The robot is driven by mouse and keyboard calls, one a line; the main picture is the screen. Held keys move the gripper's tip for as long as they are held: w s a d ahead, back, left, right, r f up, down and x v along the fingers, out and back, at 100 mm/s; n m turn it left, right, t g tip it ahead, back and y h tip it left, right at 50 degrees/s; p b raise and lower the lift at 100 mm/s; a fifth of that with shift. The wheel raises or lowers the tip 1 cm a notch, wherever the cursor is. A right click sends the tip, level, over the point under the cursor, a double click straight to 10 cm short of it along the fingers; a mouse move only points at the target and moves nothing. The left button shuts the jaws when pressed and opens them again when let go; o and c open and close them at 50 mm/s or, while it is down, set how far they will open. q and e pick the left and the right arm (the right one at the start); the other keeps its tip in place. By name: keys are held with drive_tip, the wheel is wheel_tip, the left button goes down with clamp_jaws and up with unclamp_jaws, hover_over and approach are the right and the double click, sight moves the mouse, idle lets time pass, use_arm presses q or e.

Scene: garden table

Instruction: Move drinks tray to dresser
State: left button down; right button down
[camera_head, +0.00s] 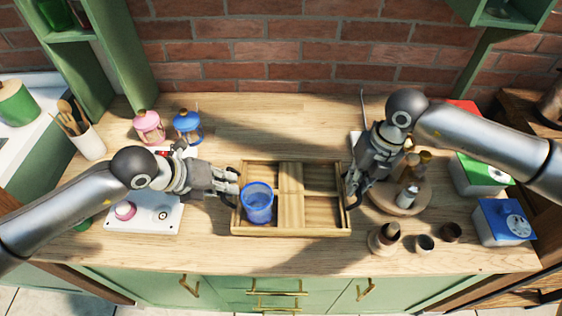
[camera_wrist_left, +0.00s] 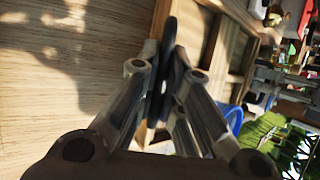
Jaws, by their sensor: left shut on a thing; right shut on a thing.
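The wooden drinks tray (camera_head: 290,233) is over the middle of the wooden top of the green dresser (camera_head: 240,262). I cannot tell if it rests on the top or hangs just above it. A blue cup (camera_head: 258,204) stands upright in its left part; the other compartments look empty. My left gripper (camera_head: 234,189) is shut on the tray's left wall, and my right gripper (camera_head: 350,196) is shut on its right wall. In the left wrist view, the closed fingers (camera_wrist_left: 168,75) are at the tray's edge (camera_wrist_left: 216,42), with part of the blue cup (camera_wrist_left: 235,117) visible.
Left of the tray are a white box (camera_head: 145,218), a pink lantern (camera_head: 148,127) and a blue lantern (camera_head: 187,125). Right are a round board with bottles (camera_head: 398,200), small cups (camera_head: 425,244) and a blue-lidded box (camera_head: 504,222). A brick wall (camera_head: 270,50) stands behind.

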use_arm(q)
drive_tip(key=shift+w+a+f, duration=0.1)
drive_tip(key=shift+a+f, duration=0.05)
drive_tip(key=shift+f, duration=0.05)
use_arm(e)
drive_tip(key=shift+d+f, duration=0.15)
